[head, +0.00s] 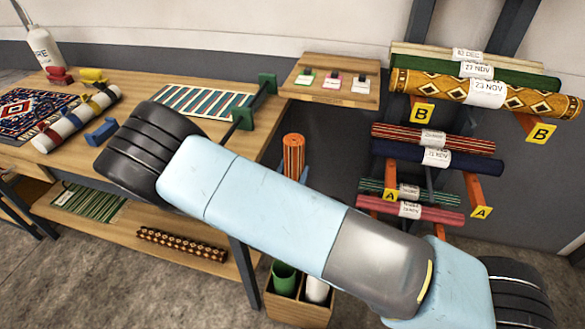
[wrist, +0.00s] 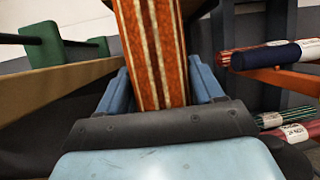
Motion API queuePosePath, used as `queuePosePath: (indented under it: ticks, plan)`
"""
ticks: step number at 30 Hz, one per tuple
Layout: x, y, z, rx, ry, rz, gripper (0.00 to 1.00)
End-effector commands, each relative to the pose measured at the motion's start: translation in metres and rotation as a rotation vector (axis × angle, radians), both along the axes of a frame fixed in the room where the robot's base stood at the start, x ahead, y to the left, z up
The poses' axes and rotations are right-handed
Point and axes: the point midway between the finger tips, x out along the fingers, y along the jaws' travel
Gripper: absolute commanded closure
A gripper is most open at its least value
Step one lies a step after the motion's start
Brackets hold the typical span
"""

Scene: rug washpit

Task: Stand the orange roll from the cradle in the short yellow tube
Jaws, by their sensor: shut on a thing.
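The orange roll (head: 293,157), with dark and cream lengthwise stripes, stands about upright beyond my arm in the head view, beside the bench's right end. It also shows between the blue fingers in the wrist view (wrist: 156,48). My gripper (wrist: 160,84) is shut on it; in the head view my arm hides most of the gripper and the roll's lower part. A wooden box (head: 303,313) on the floor holds a green tube (head: 284,276) and a white tube (head: 317,289). I see no short yellow tube; my arm covers part of the box area. I cannot identify the cradle for certain.
The wooden bench (head: 150,85) carries a patterned rug, a tied white roll (head: 76,118) and a striped piece near green posts (head: 267,83). A wall rack at right holds several labelled rolls (head: 485,93). A small shelf (head: 331,81) bears three tags.

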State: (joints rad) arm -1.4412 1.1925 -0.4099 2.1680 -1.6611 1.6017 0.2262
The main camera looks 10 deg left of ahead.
Motion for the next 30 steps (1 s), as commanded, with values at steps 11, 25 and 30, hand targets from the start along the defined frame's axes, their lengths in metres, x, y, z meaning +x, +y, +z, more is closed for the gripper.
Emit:
queuePosePath:
  ticks: [11, 25, 30]
  plan:
    - [0.0, 0.0, -0.023, -0.001, -0.002, -0.001, 0.85]
    - [0.0, -0.001, -0.052, -0.001, -0.001, -0.001, 0.85]
    - [0.0, -0.001, -0.063, -0.001, -0.002, -0.001, 0.85]
